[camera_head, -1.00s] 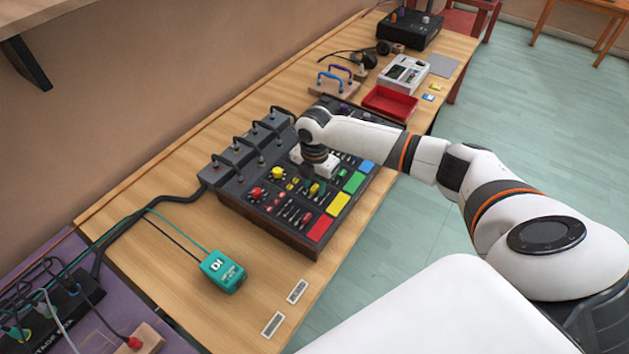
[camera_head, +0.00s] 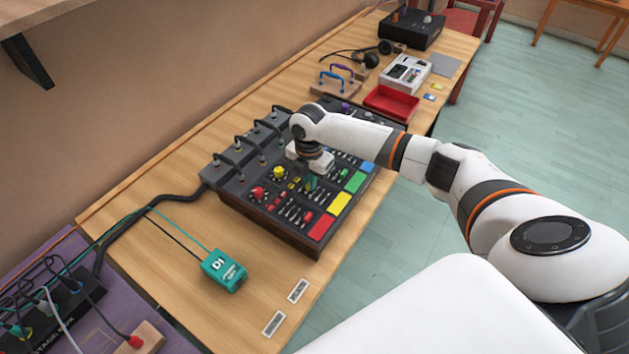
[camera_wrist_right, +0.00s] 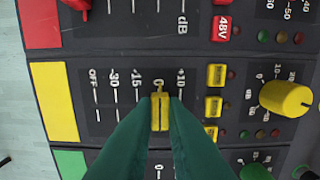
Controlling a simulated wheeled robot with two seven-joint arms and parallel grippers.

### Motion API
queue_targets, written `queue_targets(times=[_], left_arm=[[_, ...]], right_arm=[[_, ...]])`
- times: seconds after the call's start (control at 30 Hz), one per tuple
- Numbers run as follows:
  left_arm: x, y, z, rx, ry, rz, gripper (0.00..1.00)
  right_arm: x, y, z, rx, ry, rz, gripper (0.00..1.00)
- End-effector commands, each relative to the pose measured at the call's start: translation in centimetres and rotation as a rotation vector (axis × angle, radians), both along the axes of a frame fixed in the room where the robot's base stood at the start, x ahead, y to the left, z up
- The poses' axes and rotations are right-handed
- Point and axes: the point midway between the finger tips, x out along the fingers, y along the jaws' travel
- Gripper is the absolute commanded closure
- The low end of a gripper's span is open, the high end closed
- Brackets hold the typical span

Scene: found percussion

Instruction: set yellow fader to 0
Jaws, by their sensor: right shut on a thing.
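The yellow fader (camera_wrist_right: 160,112) is in the right wrist view, in the mixer's yellow channel. Its cap stands in line with the 0 mark, between -15 and +10. My right gripper (camera_wrist_right: 159,125) has dark green fingers shut on the cap, one on each side. In the head view my right gripper (camera_head: 311,182) points down onto the black mixer (camera_head: 270,233), and the yellow fader cannot be made out there. My left gripper is not in view.
A yellow knob (camera_wrist_right: 286,97) and small yellow buttons (camera_wrist_right: 216,75) sit right of the fader in the wrist view. A red fader cap (camera_wrist_right: 78,5) is in the neighbouring channel. A teal DI box (camera_head: 223,270) and a red tray (camera_head: 391,104) stand on the table.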

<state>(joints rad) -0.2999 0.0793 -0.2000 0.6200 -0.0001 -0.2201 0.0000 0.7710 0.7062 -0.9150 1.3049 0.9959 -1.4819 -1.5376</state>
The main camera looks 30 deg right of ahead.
Motion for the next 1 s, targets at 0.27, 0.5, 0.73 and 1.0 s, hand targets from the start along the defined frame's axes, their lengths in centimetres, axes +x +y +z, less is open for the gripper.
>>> queue_targets(times=[0.27, 0.5, 0.73, 1.0], left_arm=[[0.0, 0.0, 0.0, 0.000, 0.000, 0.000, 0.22], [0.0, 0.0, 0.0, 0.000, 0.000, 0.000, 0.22], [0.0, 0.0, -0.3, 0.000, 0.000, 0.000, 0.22], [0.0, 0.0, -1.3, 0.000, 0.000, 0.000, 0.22]], right_arm=[[0.0, -0.1, 0.1, 0.001, -0.002, 0.000, 0.74], [0.0, -0.1, 0.0, 0.000, -0.001, 0.000, 0.66], [0.1, -0.1, 1.1, 0.000, -0.003, 0.000, 0.66], [0.1, -0.1, 6.6, 0.001, -0.006, 0.001, 0.66]])
